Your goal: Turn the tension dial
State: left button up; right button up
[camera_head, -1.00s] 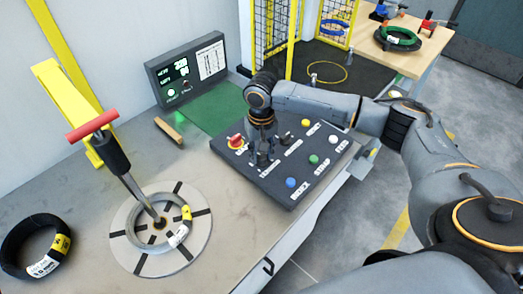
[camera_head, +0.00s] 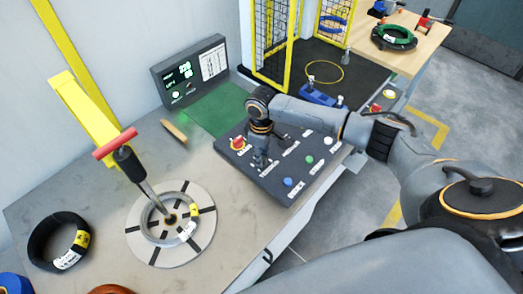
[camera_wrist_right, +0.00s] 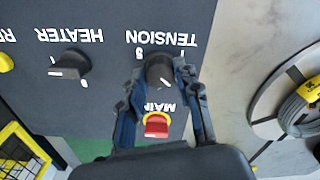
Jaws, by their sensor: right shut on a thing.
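The black tension dial (camera_wrist_right: 159,70) sits on the dark control panel (camera_wrist_right: 100,20) under the upside-down TENSION label in the right wrist view. A white mark shows on its lower right. My right gripper (camera_wrist_right: 162,75) has a finger on each side of the dial and is shut on it. In the head view my right gripper (camera_head: 261,160) points down at the panel (camera_head: 275,178) and hides most of the dial. My left gripper is not in view.
The red main switch (camera_wrist_right: 156,125) and heater dial (camera_wrist_right: 70,68) flank the tension dial. Left of the panel are a round turntable (camera_head: 148,248) with a coil, a yellow arm (camera_head: 85,110) with a red handle and a black coil (camera_head: 40,240). A lit display (camera_head: 182,78) stands behind.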

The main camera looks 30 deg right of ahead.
jog(key=shift+n+p, duration=0.3)
jog(key=shift+n, duration=0.6)
jog(key=o, duration=1.1)
jog(key=shift+o, duration=0.2)
notch_tip(320, 180, up, 12)
